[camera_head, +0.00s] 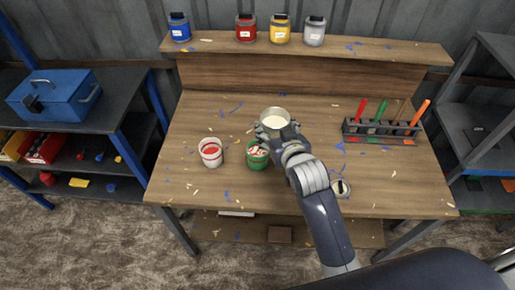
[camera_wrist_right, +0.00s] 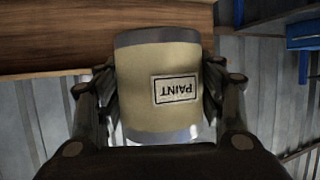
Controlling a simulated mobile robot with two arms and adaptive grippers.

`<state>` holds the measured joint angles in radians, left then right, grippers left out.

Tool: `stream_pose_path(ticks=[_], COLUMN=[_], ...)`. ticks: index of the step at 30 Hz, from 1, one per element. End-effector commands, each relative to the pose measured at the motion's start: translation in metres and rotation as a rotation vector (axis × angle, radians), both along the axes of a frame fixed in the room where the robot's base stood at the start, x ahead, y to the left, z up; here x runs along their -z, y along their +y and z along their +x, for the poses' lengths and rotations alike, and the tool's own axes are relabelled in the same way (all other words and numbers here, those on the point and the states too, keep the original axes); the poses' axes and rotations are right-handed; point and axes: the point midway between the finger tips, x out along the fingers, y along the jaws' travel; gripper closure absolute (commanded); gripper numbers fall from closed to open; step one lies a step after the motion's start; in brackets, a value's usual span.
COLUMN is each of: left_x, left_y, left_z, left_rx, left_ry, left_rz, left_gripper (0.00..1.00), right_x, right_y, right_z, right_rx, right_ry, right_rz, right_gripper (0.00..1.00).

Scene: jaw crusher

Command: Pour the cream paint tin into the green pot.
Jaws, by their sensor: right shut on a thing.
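The cream paint tin (camera_wrist_right: 155,72) is held between the fingers of my right gripper (camera_head: 274,130). In the head view the tin (camera_head: 275,117) shows its open top with pale paint inside, and it looks roughly upright. It is just behind and slightly right of the green pot (camera_head: 257,157). The green pot stands on the workbench, and its inside shows whitish and reddish patches. In the right wrist view, my right gripper (camera_wrist_right: 160,105) closes on both sides of the tin, whose "PAINT" label appears upside down. My left gripper is in neither view.
A white pot with red contents (camera_head: 210,152) stands left of the green pot. A small round container (camera_head: 341,188) is near the bench front, beside my right arm. A rack of coloured tools (camera_head: 381,129) stands at right. Several jars line the back shelf (camera_head: 350,48). Paint flecks cover the bench (camera_head: 190,110).

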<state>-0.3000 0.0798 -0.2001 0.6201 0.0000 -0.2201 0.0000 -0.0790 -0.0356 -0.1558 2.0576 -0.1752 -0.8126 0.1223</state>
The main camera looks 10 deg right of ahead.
Motion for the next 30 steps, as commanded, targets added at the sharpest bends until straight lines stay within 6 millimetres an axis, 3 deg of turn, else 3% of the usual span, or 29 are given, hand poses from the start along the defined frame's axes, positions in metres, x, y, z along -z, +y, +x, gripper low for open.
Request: stream_pose_path(ticks=[24,30], left_x=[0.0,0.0], left_y=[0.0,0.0], left_z=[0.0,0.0], left_rx=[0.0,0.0], left_ry=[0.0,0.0], left_rz=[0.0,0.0], left_gripper=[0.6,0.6], right_x=[-0.077,-0.084], right_y=[0.024,0.025], right_z=[-0.079,-0.088], right_rx=[-0.001,0.001], right_ry=[-0.005,-0.003], right_rz=[0.003,0.001], right_gripper=[0.79,0.79])
